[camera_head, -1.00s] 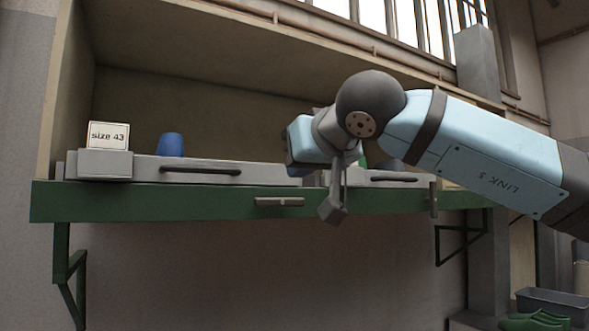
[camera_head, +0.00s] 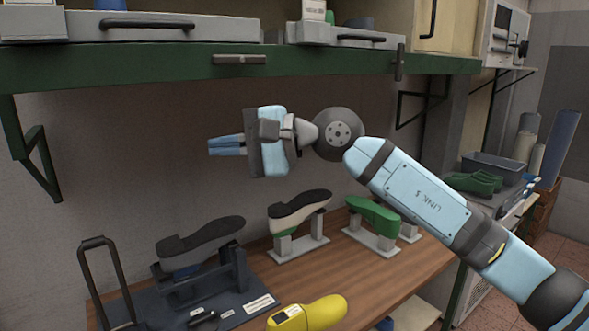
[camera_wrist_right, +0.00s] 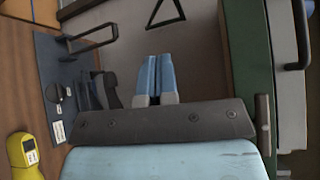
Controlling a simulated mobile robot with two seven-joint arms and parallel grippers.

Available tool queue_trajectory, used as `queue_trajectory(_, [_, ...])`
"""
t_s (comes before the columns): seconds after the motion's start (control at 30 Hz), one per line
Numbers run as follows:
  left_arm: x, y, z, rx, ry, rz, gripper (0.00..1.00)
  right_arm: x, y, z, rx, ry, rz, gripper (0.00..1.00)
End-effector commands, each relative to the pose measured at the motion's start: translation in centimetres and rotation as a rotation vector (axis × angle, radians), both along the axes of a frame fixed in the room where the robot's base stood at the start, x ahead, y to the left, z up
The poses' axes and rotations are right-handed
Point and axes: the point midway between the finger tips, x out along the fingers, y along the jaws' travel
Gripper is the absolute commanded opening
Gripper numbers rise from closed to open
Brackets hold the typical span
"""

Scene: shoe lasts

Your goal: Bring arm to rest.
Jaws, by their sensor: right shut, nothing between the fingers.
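My right gripper (camera_head: 227,146) is in the middle of the head view, in the air below the green shelf edge and above the wooden bench. Its two blue fingers point left and lie together with nothing between them. In the right wrist view the same fingers (camera_wrist_right: 156,78) are side by side and shut. My right arm reaches in from the lower right of the head view. My left gripper is not in either view.
The green shelf (camera_head: 150,72) with grey drawers runs above the gripper. On the wooden bench (camera_head: 375,285) stand a dark press with a sole (camera_head: 200,238), a black-and-white last (camera_head: 300,207), a green last (camera_head: 372,212) and a yellow device (camera_head: 310,314). Air around the gripper is free.

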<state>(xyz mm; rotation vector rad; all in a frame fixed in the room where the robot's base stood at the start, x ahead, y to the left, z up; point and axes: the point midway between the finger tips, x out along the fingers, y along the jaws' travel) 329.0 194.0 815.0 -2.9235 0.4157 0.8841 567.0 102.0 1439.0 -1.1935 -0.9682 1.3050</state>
Motion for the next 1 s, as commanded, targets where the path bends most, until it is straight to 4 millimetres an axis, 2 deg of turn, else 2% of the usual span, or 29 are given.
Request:
queue_trajectory(0.03, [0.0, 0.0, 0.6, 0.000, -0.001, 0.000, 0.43, -0.1, -0.2, -1.2, 0.076, 0.152, 0.016, 0.00])
queue_trajectory(0.27, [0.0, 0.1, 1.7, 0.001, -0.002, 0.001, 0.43, 0.0, -2.8, -6.0, 0.431, 0.864, 0.079, 0.00])
queue_trajectory(0.47, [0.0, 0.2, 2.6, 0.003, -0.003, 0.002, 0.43, 1.0, -6.8, -11.6, 0.750, 1.479, 0.129, 0.00])
queue_trajectory(0.67, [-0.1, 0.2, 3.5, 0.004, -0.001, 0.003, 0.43, 1.5, -11.8, -19.5, 1.107, 2.065, 0.187, 0.00])
queue_trajectory(0.87, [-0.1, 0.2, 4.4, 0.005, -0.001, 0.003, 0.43, -0.4, -17.2, -29.6, 1.536, 2.587, 0.270, 0.00])
queue_trajectory(0.9, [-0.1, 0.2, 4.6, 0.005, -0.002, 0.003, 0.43, -1.2, -18.3, -31.7, -1.624, -2.661, -0.292, 0.00])
queue_trajectory(1.0, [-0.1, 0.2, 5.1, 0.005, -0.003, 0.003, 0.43, -4.0, -21.0, -37.2, -1.541, -2.329, -0.292, 0.00])
